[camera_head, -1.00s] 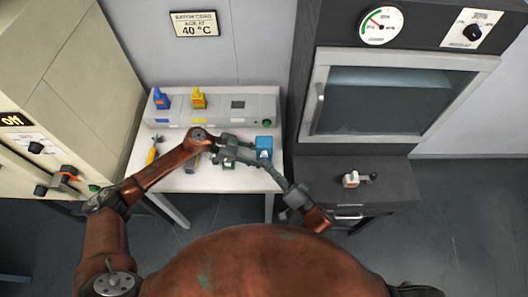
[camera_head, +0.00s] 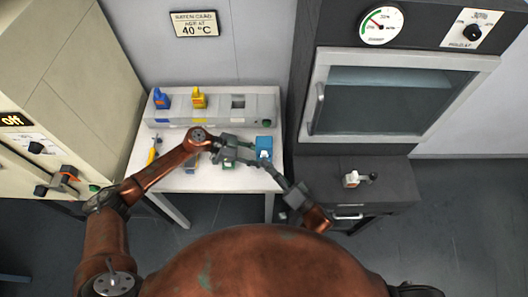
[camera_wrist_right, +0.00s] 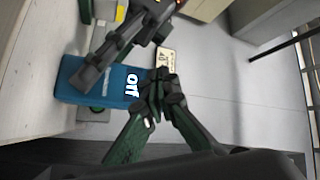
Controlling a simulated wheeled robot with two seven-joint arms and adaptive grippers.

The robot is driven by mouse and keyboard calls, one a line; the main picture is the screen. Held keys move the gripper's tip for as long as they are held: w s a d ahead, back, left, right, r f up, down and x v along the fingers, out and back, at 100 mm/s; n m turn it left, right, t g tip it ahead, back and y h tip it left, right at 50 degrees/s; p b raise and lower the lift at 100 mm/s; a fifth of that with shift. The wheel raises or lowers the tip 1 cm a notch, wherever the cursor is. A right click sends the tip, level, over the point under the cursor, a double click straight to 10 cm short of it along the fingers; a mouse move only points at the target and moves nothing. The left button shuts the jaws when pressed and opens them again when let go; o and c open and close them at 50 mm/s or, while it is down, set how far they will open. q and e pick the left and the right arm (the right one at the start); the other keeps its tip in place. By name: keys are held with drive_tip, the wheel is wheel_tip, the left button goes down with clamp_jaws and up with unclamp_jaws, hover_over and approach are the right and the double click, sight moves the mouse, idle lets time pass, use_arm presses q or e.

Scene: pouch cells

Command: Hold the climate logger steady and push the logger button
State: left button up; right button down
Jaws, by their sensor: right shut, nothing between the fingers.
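The climate logger is a blue box (camera_head: 264,143) at the right end of the white table. It fills the left of the right wrist view (camera_wrist_right: 72,82), where its face reads "Off". My left gripper (camera_head: 246,153) reaches in from the left beside the logger. In the right wrist view its grey finger (camera_wrist_right: 90,80) lies across part of the blue box; its grip is unclear. My right gripper (camera_head: 267,165) is at the logger's front side. In the wrist view its fingers (camera_wrist_right: 157,88) are shut and empty, close to the "Off" face. The fingertips hide any button, and contact is unclear.
A grey panel (camera_head: 220,122) with a blue and a yellow piece stands at the table's back. A yellow-handled tool (camera_head: 152,155) lies at the left. An oven (camera_head: 385,100) and dark cabinet (camera_head: 385,190) stand at right, with a small white-and-red item (camera_head: 350,179) on the cabinet.

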drive_tip(key=shift+w, duration=0.1)
idle(0.3)
drive_tip(key=shift+w, duration=0.4)
drive_tip(key=shift+s, duration=0.5)
use_arm(q)
drive_tip(key=o, duration=0.9)
use_arm(e)
drive_tip(key=shift+s, duration=3)
use_arm(q)
drive_tip(key=shift+o, duration=0.2)
drive_tip(key=v, duration=1.2)
